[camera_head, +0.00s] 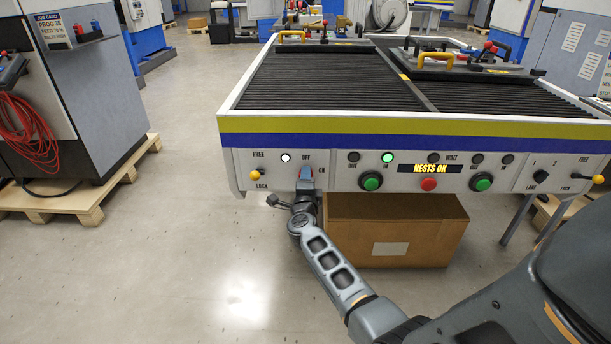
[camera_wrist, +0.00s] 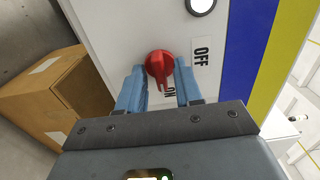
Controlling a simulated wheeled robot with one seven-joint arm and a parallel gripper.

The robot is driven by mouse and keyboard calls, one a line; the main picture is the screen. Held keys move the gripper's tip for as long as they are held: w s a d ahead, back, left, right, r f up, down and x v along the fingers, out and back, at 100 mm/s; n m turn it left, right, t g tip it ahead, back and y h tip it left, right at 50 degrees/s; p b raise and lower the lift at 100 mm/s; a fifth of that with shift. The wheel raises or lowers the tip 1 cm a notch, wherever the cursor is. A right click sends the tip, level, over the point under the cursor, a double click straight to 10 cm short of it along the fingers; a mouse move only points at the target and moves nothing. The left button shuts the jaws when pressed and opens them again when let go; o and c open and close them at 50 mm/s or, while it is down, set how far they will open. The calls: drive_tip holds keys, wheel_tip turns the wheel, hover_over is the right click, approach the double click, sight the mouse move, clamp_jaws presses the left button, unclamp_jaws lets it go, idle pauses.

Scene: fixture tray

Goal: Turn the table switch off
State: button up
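The table switch is a red rotary knob (camera_wrist: 160,67) on the white front panel, with an OFF label (camera_wrist: 202,52) to its right and an ON label below it in the wrist view. Its narrow grip points down toward the ON label, which is partly covered. My gripper (camera_wrist: 159,88) is open, with one blue finger on each side of the knob's grip. I cannot tell whether either finger touches it. In the head view my gripper (camera_head: 305,184) is at the left part of the table's front panel and hides most of the knob.
A lit white lamp (camera_head: 286,157) sits beside the OFF label. A yellow-tipped FREE/LOCK lever (camera_head: 256,174) is left of my gripper. A cardboard box (camera_head: 435,215) stands under the table, right of my gripper.

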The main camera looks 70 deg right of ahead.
clamp_jaws()
drive_tip(key=shift+n+p, duration=2.15)
drive_tip(key=shift+n, duration=0.75)
